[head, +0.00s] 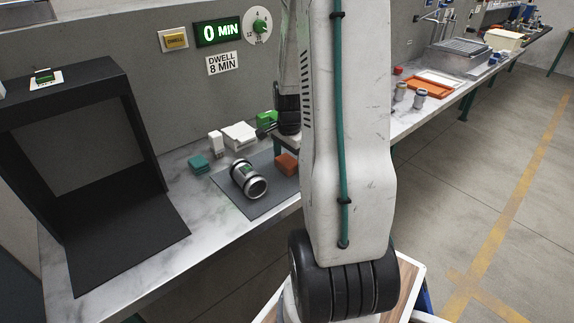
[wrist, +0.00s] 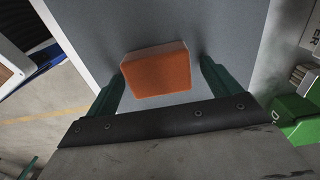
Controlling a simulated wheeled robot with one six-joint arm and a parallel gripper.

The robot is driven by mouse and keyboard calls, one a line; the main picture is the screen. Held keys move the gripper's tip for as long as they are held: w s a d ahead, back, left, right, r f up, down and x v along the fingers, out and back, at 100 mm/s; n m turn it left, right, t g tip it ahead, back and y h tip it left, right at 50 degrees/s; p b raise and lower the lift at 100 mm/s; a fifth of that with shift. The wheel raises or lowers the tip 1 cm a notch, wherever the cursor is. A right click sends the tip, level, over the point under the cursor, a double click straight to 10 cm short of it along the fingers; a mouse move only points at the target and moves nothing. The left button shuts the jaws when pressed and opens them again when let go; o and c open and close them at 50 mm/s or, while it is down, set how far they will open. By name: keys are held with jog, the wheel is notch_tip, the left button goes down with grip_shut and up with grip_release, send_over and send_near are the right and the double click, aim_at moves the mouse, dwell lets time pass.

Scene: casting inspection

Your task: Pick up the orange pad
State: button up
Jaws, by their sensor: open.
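The orange pad (head: 287,164) is a small block on the right part of the grey mat (head: 262,201) in the head view. In the wrist view the orange pad (wrist: 158,70) lies on the grey mat (wrist: 110,24), between and just beyond the two green fingers of my gripper (wrist: 160,78). The fingers are apart, one on each side of the pad, with a gap on both sides. I cannot tell their exact height above the mat. In the head view my arm hides part of the area right of the pad.
Teal pads (head: 198,164), a white bottle (head: 216,143) and white cloths (head: 239,135) stand behind. A green box (head: 267,119) is near my wrist. A black booth (head: 128,228) fills the left bench.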

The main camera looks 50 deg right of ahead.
jog(key=c, duration=1.1)
jog(key=shift+c, duration=0.2)
